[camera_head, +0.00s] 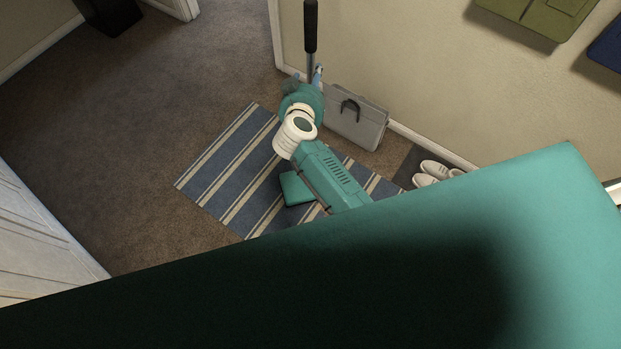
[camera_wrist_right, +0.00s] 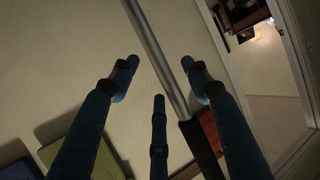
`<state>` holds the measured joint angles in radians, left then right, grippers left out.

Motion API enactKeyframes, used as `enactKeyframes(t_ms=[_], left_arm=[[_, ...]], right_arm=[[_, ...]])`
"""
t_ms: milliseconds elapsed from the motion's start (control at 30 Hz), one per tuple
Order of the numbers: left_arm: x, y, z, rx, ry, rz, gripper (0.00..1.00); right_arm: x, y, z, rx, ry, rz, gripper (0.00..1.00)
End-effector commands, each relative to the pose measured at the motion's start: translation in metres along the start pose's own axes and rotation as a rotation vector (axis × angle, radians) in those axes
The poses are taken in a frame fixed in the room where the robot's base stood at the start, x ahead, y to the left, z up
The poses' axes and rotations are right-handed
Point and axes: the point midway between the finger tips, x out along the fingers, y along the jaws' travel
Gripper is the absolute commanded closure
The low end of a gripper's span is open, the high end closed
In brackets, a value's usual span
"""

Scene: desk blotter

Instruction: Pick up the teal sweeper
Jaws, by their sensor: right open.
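The sweeper shows in the head view as a long black handle (camera_head: 311,26) on a grey pole (camera_head: 310,67), upright near the wall. Its lower end is hidden behind my right arm, so no teal part of it can be made out. My right gripper (camera_head: 318,75) is at the pole, mostly hidden by its own wrist; one pale blue fingertip shows just right of the pole. In the right wrist view the gripper (camera_wrist_right: 160,67) is open, and the grey pole (camera_wrist_right: 165,62) runs diagonally across the space between the fingers. Contact cannot be told. My left gripper is out of view.
A grey briefcase (camera_head: 357,121) stands against the wall, right of my right wrist. White shoes (camera_head: 429,172) lie on a dark mat farther right. A blue striped rug (camera_head: 222,170) lies under my arm. Brown carpet (camera_head: 170,90) at left is clear.

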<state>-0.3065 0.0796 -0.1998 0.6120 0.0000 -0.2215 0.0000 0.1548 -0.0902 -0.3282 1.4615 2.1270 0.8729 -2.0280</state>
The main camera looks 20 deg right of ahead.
Motion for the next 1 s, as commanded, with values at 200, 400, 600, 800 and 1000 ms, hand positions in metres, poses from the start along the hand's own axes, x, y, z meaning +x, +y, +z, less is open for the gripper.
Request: enactKeyframes(t_ms=[200, 400, 600, 800, 1000], left_arm=[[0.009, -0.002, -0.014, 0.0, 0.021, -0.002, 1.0], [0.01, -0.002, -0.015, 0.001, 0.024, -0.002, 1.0], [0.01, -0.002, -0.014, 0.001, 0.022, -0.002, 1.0], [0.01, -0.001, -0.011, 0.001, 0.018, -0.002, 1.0], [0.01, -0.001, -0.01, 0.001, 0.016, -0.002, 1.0]], right_arm=[[0.034, 0.003, 0.004, -0.001, 0.002, 0.002, 0.53], [0.048, 0.003, 0.003, 0.0, 0.001, 0.0, 0.53], [0.047, 0.003, 0.003, 0.0, 0.0, 0.0, 0.55], [0.047, 0.003, 0.004, 0.0, 0.0, 0.0, 0.95], [0.047, 0.001, -0.001, 0.002, 0.007, -0.002, 1.0]])
